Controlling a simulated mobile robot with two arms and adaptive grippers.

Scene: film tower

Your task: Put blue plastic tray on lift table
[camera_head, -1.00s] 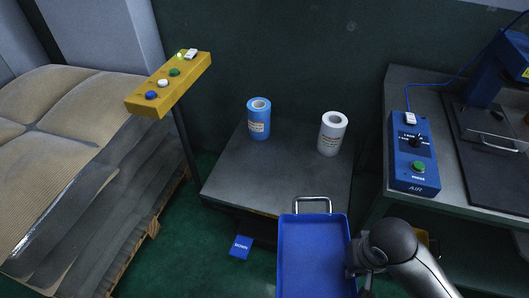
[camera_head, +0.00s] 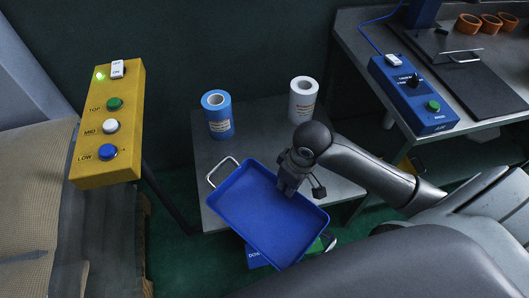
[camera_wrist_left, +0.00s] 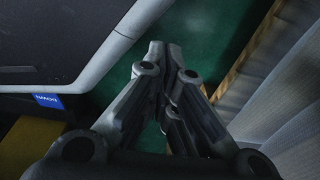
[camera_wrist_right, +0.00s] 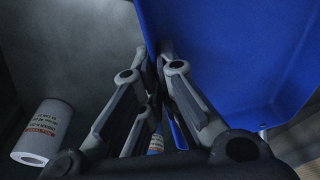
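The blue plastic tray (camera_head: 262,215) is turned diagonally over the front edge of the grey lift table (camera_head: 258,132). My right gripper (camera_head: 287,188) is shut on the tray's right rim; in the right wrist view the blue rim lies between the fingertips (camera_wrist_right: 163,50). The tray's metal handle (camera_head: 221,170) points to the left, over the table. Whether the tray touches the table I cannot tell. My left gripper (camera_wrist_left: 164,46) is shut and empty in the left wrist view, above the green floor beside the table; it does not show in the head view.
A blue roll (camera_head: 217,114) and a white roll (camera_head: 302,99) stand at the back of the lift table. A yellow button box (camera_head: 108,125) is at the left. A workbench with a blue control box (camera_head: 412,95) is at the right. The table's middle is free.

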